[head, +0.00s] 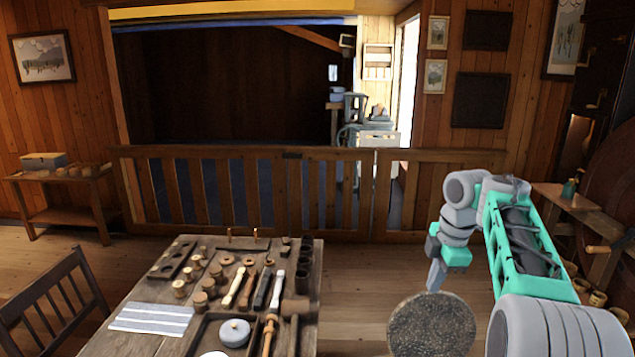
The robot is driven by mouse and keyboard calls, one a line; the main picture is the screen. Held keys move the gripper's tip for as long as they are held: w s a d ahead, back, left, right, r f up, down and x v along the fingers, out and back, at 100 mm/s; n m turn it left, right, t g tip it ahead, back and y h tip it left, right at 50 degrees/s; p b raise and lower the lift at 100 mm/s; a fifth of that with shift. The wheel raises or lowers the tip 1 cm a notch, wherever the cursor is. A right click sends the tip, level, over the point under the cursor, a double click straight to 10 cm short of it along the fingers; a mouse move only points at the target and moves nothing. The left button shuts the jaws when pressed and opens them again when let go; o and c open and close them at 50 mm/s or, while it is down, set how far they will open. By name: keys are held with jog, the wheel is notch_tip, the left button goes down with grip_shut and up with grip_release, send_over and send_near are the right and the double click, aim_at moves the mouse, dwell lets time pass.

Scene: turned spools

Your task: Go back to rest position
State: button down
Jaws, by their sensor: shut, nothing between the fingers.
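My arm comes in from the lower right and bends back down. My gripper (433,276) hangs at its end, right of the wooden table (308,335) and just above a round speckled seat or disc (432,330). The gripper looks narrow and closed, with nothing held in it. Whether its tip touches the disc cannot be told.
The table holds spools (201,301), several tools, a striped cloth (152,319) and a dark tray. A chair (57,305) stands at the left. A wooden railing (250,190) crosses behind. Open floor (355,285) lies between table and disc.

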jog(key=s+a+f+m, duration=0.2)
jog(key=s+f+m, duration=1.05)
jog(key=m, duration=0.75)
jog(key=s+a+f+h, duration=0.15)
jog(key=s+a, duration=0.25)
jog(key=s, duration=0.6)
jog(key=s+a+r+n+t, duration=0.1)
jog(key=a+r+t, duration=0.1)
jog(key=a+r, duration=0.4)
jog(key=shift+s+r+t, duration=0.2)
jog(key=shift+r+t, duration=0.05)
jog(key=shift+t, duration=0.15)
jog(key=shift+y, duration=0.25)
